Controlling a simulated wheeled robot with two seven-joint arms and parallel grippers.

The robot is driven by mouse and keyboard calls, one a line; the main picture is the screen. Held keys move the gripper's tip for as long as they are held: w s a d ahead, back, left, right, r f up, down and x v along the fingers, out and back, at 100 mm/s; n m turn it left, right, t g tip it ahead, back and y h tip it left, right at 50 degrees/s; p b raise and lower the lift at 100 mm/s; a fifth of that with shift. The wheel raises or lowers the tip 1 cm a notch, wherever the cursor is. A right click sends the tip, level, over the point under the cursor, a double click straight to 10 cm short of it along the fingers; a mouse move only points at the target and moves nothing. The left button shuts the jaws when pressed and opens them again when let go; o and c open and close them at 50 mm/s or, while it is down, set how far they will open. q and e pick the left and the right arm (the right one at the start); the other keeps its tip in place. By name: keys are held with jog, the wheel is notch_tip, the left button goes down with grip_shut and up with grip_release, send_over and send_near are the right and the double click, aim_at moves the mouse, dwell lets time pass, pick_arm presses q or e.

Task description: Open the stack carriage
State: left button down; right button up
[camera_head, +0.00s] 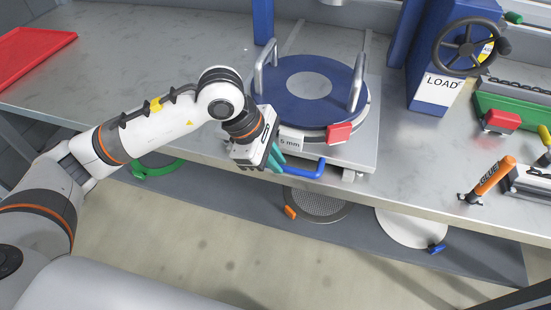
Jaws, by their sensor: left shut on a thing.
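The stack carriage (366,133) is a metal plate at the bench's front edge, bearing a round blue disc (334,90) with a pale centre and two upright metal handles. A blue bar handle (310,174) sticks out from the carriage's front, over the bench edge. My left gripper (276,158) comes in from the left, with its teal fingers shut on the left end of the blue handle. The gripper body hides that end and the exact contact. My right gripper is not in view.
A blue press labelled LOAD (436,92) with a dark handwheel (468,46) stands at the right. Discs with coloured tabs lie on a shelf below. A red tray (30,52) is far left; bench between is clear.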

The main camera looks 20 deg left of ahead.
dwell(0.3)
pick_arm(q)
jog(key=c, duration=1.4)
grip_release()
jog(key=shift+c, duration=0.2)
jog(key=b+v, duration=0.1)
jog(key=v, duration=1.1)
jog(key=shift+b, duration=0.3)
